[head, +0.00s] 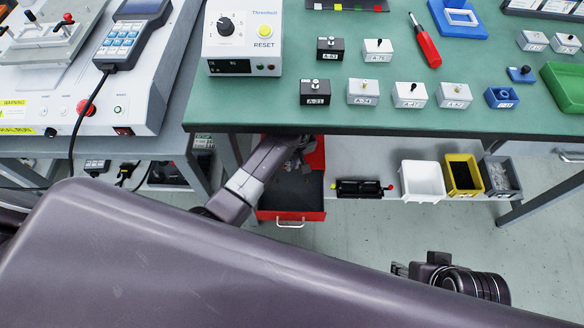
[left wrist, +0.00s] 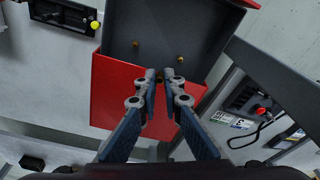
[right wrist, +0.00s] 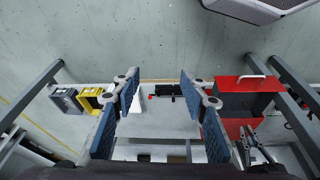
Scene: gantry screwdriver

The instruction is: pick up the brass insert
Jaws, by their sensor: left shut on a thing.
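The red drawer (head: 290,216) is pulled open below the green bench. In the left wrist view its dark inside (left wrist: 165,25) holds two small brass inserts, one on the left (left wrist: 136,43) and one on the right (left wrist: 180,58). My left gripper (left wrist: 164,74) is over the drawer's red edge, its fingertips close together on a small brass insert (left wrist: 159,78), mostly hidden by them. In the head view the left gripper (head: 303,150) is at the drawer's back, under the bench edge. My right gripper (right wrist: 155,78) is open and empty, away from the drawer.
On the shelf beside the drawer are a black holder (head: 360,188), a white bin (head: 422,181), a yellow bin (head: 463,174) and a grey bin (head: 499,177). The green bench top (head: 330,113) overhangs the drawer.

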